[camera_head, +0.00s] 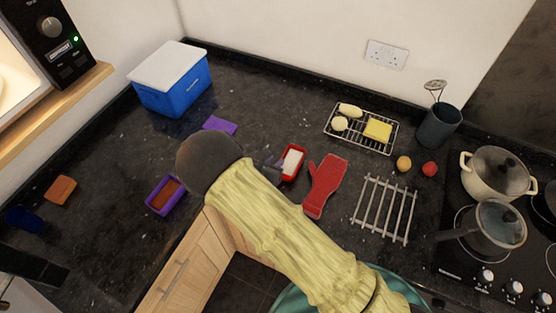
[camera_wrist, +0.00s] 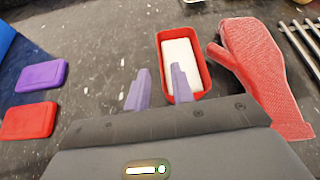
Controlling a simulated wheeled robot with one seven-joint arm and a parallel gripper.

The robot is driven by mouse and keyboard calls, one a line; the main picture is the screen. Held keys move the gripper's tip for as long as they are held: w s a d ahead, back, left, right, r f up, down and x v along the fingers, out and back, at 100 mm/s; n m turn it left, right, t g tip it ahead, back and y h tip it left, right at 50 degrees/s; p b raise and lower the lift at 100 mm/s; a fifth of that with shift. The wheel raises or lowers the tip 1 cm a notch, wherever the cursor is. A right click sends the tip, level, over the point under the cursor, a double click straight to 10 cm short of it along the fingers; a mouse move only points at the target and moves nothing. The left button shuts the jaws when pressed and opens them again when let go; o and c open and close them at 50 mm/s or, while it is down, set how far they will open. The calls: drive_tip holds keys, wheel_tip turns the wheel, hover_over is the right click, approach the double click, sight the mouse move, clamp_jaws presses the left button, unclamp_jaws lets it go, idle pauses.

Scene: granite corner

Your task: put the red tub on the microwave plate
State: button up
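The red tub (camera_head: 293,163) stands on the dark counter, uncovered, with a white filling; it also shows in the wrist view (camera_wrist: 205,78). My gripper (camera_wrist: 160,72) has its two purple fingers apart with nothing held between them. The right finger overlaps the tub's near left part in the wrist view; I cannot tell whether they touch. In the head view my gripper (camera_head: 274,167) is just left of the tub, partly hidden by my arm. The microwave (camera_head: 60,50) is at the upper left with its lit interior partly visible; a pale round shape there may be the plate (camera_head: 10,92).
A red mitt (camera_head: 324,185) lies close right of the tub. A purple lid (camera_wrist: 41,76) and a red lid (camera_wrist: 28,121) lie left. A purple tub (camera_head: 154,199), blue cooler (camera_head: 175,88), wire rack (camera_head: 347,133), trivet (camera_head: 384,209) and hob pots (camera_head: 495,173) stand around. A wooden shelf (camera_head: 60,108) bears the microwave.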

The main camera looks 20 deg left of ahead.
drive_tip(key=b+v, duration=0.2)
drive_tip(key=v, duration=0.6)
drive_tip(key=shift+r, duration=0.1)
idle(0.4)
drive_tip(key=w+d+r+m+g+h, duration=0.1)
drive_tip(key=d+r+m+g+h, duration=0.2)
drive_tip(key=d+m, duration=0.65)
drive_tip(key=w+d+r+m+g+h, duration=0.1)
drive_tip(key=d+r+m+g, duration=0.35)
drive_tip(key=d, duration=0.85)
drive_tip(key=s+d+r+m+g+y, duration=0.1)
drive_tip(key=s+d+r+m+y, duration=0.1)
drive_tip(key=d+m, duration=0.5)
drive_tip(key=s+d+r+m+g+y, duration=0.1)
drive_tip(key=s+d+r+m+y, duration=0.2)
drive_tip(key=m, duration=1.1)
drive_tip(key=d+r, duration=0.2)
drive_tip(key=d, duration=0.3)
drive_tip(key=shift+s+r+m, duration=0.3)
drive_tip(key=shift+s+m, duration=0.1)
